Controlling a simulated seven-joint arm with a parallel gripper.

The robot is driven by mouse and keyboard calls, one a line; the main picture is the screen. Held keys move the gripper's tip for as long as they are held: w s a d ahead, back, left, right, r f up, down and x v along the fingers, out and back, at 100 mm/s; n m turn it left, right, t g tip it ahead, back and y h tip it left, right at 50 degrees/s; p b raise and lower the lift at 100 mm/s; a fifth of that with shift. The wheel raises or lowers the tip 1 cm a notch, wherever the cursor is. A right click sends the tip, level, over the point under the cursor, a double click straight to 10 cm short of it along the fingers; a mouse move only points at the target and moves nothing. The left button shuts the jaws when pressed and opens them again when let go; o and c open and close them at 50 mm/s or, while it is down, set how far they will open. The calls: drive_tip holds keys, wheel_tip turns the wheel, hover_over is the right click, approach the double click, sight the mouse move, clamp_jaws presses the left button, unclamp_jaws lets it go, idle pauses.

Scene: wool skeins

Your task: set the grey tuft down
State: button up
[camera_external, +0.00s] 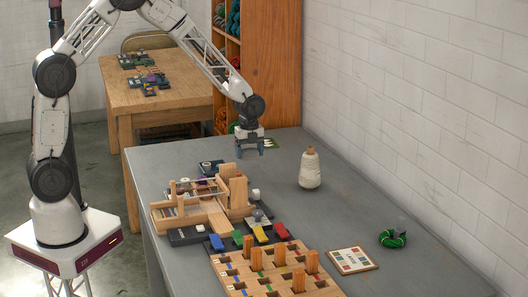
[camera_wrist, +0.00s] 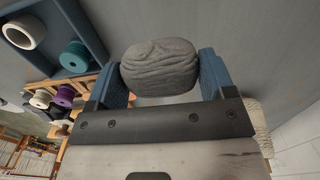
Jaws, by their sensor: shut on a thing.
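The grey tuft (camera_wrist: 160,67) is a rounded, creased wad between the two blue finger pads in the wrist view. My gripper (camera_external: 250,150) is shut on it, with a pad against each side. In the external view my gripper points down over the far part of the grey table (camera_external: 290,150). The tuft cannot be made out there, and I cannot tell how high it is above the table.
A cream yarn cone (camera_external: 310,171) stands right of my gripper. A wooden loom-like frame (camera_external: 205,200) and a slotted wooden rack (camera_external: 275,272) stand nearer. A green skein (camera_external: 392,239) and a small chart board (camera_external: 352,261) lie at right. Bare table surrounds the cone.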

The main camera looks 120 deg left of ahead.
hover_over(286, 164)
drive_tip(key=shift+a+f, duration=0.15)
drive_tip(key=shift+f, duration=0.6)
drive_tip(key=shift+f, duration=0.1)
drive_tip(key=shift+f, duration=1.65)
drive_tip(key=shift+f, duration=0.15)
drive_tip(key=o, duration=0.9)
drive_tip(key=shift+c, duration=0.2)
wheel_tip(286, 164, up, 12)
drive_tip(key=shift+r, duration=0.2)
